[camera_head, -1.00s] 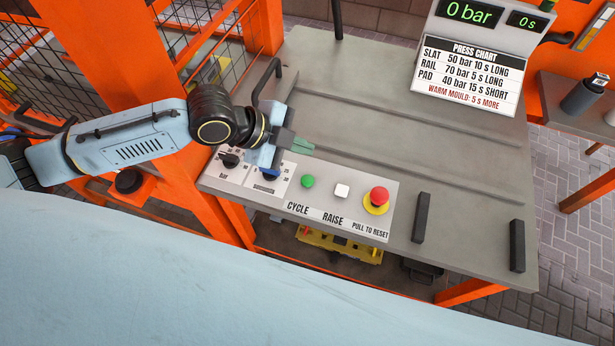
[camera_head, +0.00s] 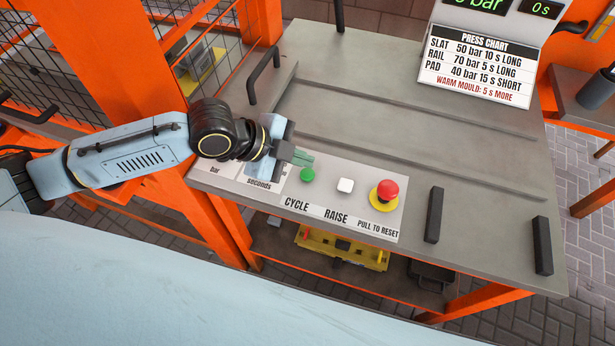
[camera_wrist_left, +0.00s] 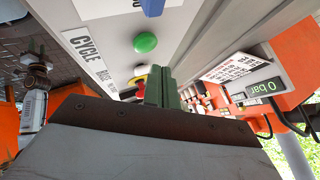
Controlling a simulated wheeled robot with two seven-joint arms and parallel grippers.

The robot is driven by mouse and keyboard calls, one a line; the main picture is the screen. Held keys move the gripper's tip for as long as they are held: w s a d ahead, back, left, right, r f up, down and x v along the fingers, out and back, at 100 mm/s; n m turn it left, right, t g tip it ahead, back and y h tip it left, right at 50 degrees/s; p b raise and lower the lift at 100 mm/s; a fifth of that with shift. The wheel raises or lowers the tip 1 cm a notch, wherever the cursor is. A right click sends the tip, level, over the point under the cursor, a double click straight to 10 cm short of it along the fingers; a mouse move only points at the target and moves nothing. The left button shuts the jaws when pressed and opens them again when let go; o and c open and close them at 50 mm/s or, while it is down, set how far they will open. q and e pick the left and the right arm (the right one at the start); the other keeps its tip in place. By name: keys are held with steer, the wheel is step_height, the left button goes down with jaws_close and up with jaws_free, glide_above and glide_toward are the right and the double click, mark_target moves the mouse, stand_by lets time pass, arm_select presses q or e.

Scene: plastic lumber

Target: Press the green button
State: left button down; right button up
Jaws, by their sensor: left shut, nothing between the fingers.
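The green button (camera_head: 308,174) is a round button on the light panel above the word CYCLE. It also shows in the left wrist view (camera_wrist_left: 145,42), near the top. My left gripper (camera_head: 308,160) is shut and empty. Its greenish fingertips are just behind the button in the head view, close to it; I cannot tell whether they touch it. In the left wrist view the closed fingers (camera_wrist_left: 161,88) appear below the button in the picture, with a visible gap between them. My right gripper is not in view.
A white button (camera_head: 345,186) above RAISE and a red mushroom button (camera_head: 387,190) on a yellow ring sit to the right. Two black handles (camera_head: 434,215) stand on the grey table (camera_head: 480,200). The press chart (camera_head: 477,65) stands at the back right.

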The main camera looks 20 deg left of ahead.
arm_select(q)
steer(key=shift+f, duration=0.55)
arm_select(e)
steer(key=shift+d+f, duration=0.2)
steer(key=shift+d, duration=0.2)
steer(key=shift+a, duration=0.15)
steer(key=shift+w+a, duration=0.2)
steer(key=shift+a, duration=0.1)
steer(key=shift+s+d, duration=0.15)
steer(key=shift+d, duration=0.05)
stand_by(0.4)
arm_select(q)
steer(key=shift+f, duration=0.4)
